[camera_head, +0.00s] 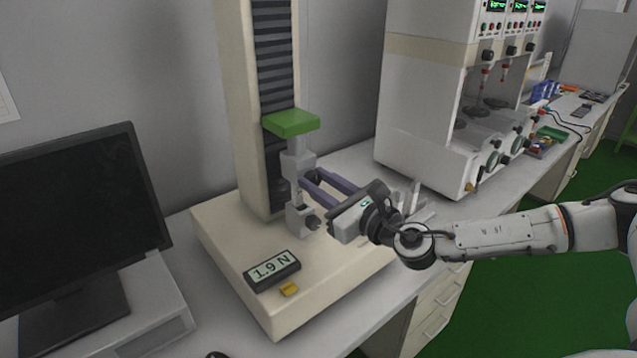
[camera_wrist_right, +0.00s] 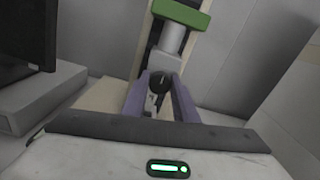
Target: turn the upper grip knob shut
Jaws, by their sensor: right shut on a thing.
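The testing machine has a grey upper grip (camera_head: 297,160) hanging under a green crosshead (camera_head: 291,122). In the right wrist view the upper grip's black knob (camera_wrist_right: 159,82) shows between the two purple fingers, with a light mark on its face. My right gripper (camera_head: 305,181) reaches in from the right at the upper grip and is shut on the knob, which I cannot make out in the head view. The grey lower grip (camera_head: 297,217) stands below, with its own dark knob (camera_head: 313,222) on the right side. My left gripper is not in view.
The machine's cream base (camera_head: 225,248) carries a display reading 1.9 N (camera_head: 272,270) and a yellow button (camera_head: 289,290). A black monitor (camera_head: 80,215) stands at the left. A tall white instrument cabinet (camera_head: 420,110) stands behind my right gripper.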

